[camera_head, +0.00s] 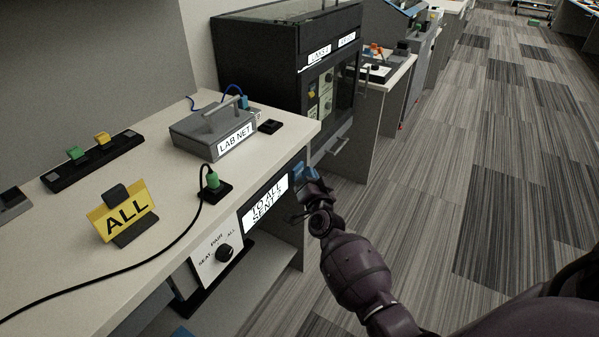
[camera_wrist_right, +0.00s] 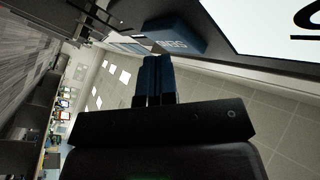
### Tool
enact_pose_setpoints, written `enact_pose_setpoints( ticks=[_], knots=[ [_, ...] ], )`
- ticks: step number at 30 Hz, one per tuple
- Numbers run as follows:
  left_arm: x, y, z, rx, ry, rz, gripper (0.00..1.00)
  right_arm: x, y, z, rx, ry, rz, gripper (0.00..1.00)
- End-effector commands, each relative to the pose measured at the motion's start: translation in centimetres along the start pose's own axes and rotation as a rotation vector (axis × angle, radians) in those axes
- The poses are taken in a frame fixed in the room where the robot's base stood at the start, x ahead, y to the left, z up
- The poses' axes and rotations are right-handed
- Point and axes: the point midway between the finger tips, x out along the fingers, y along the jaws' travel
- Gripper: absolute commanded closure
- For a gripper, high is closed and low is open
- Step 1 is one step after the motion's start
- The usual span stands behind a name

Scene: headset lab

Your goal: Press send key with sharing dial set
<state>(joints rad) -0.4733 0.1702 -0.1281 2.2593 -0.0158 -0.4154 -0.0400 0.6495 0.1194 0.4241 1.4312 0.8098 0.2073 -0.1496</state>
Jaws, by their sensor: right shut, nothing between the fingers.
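The blue send key (camera_wrist_right: 180,36) sticks out beside a white screen in the right wrist view, its lettering partly readable. In the head view the key (camera_head: 297,169) shows small at the right end of the bench front. My right gripper (camera_wrist_right: 154,78) is shut and empty, its blue fingertips close to the key; I cannot tell whether they touch. The right gripper also shows in the head view (camera_head: 309,183). The sharing dial (camera_head: 223,253) is a black knob on a white plate marked SEAT, PAIR and ALL; its pointer is unclear. The screen (camera_head: 265,204) reads TO ALL, SENT and an unclear character. My left gripper is out of view.
A yellow ALL sign (camera_head: 124,215), a grey LAB NET box (camera_head: 222,128) and a green plug (camera_head: 212,180) on a black cable stand on the bench top (camera_head: 165,185). A black cabinet (camera_head: 260,55) stands behind. The carpeted floor on the right is clear.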

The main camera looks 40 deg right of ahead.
Motion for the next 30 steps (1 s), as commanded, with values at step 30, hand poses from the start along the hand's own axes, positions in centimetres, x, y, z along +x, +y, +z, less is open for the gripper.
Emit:
enact_pose_setpoints(
  ticks=[30],
  knots=[
    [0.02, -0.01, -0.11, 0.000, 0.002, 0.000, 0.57, 0.62, -0.48, 0.42, 0.000, 0.000, 0.000, 1.00]
  ],
)
